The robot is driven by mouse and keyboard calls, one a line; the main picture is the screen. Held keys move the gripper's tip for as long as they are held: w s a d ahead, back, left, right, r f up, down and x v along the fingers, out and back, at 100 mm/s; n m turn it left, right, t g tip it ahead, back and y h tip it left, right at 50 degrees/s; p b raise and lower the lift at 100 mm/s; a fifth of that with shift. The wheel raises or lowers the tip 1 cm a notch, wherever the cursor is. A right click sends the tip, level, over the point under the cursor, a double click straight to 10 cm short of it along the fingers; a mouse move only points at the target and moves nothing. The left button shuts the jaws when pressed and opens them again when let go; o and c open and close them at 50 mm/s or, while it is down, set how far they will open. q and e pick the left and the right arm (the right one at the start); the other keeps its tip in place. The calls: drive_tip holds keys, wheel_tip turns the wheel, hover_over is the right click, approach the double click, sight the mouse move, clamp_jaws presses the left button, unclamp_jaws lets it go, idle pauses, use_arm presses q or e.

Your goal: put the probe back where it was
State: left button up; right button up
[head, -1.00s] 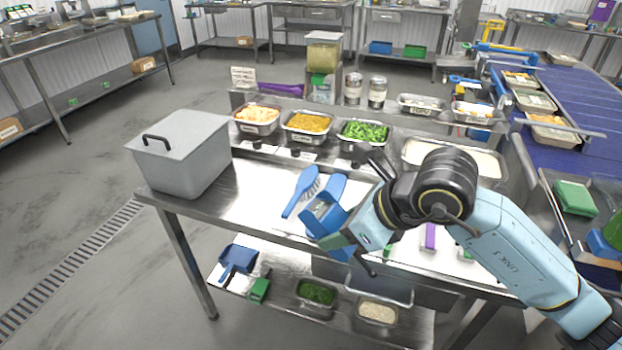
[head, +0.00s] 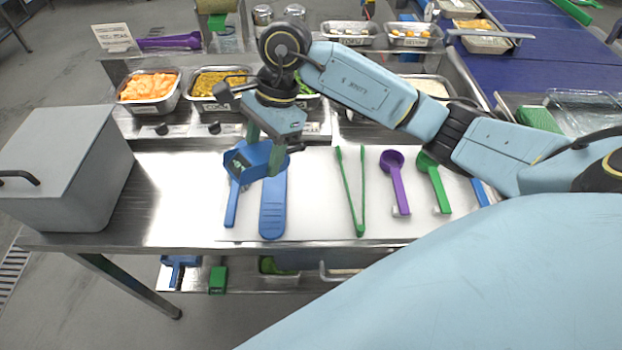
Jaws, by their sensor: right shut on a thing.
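The blue probe (head: 252,162), a boxy body with a dark display, is in my right gripper (head: 265,147). The gripper is shut on it, with its fingers pointing down at the left part of the white board (head: 318,215). The probe covers part of a long blue-handled tool (head: 232,205) and the upper end of a flat blue paddle (head: 273,208). I cannot tell whether the probe touches them or hangs just above. My left gripper is not in view.
Green tongs (head: 359,195), a purple scoop (head: 398,183) and a green scoop (head: 435,182) lie to the right on the board. A grey lidded box (head: 70,165) stands at the left. Food pans (head: 150,92) line the back. Bare steel lies left of the board.

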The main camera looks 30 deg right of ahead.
sight(312, 188)
drive_tip(key=s+d+f+n+h, duration=0.2)
drive_tip(key=d+f+n+h, duration=0.15)
drive_tip(key=d+n, duration=0.6)
drive_tip(key=shift+n+t+h, duration=0.25)
drive_tip(key=shift+t, duration=0.05)
drive_tip(key=f, duration=0.9)
drive_tip(key=shift+w, duration=0.3)
drive_tip(key=shift+f+b, duration=0.1)
drive_tip(key=shift+b, duration=0.2)
drive_tip(key=shift+f, duration=0.15)
drive_tip(key=o, duration=1)
drive_tip(key=shift+c, duration=0.2)
drive_tip(key=shift+a+r, duration=0.1)
drive_tip(key=shift+r, duration=0.1)
wheel_tip(312, 188, up, 12)
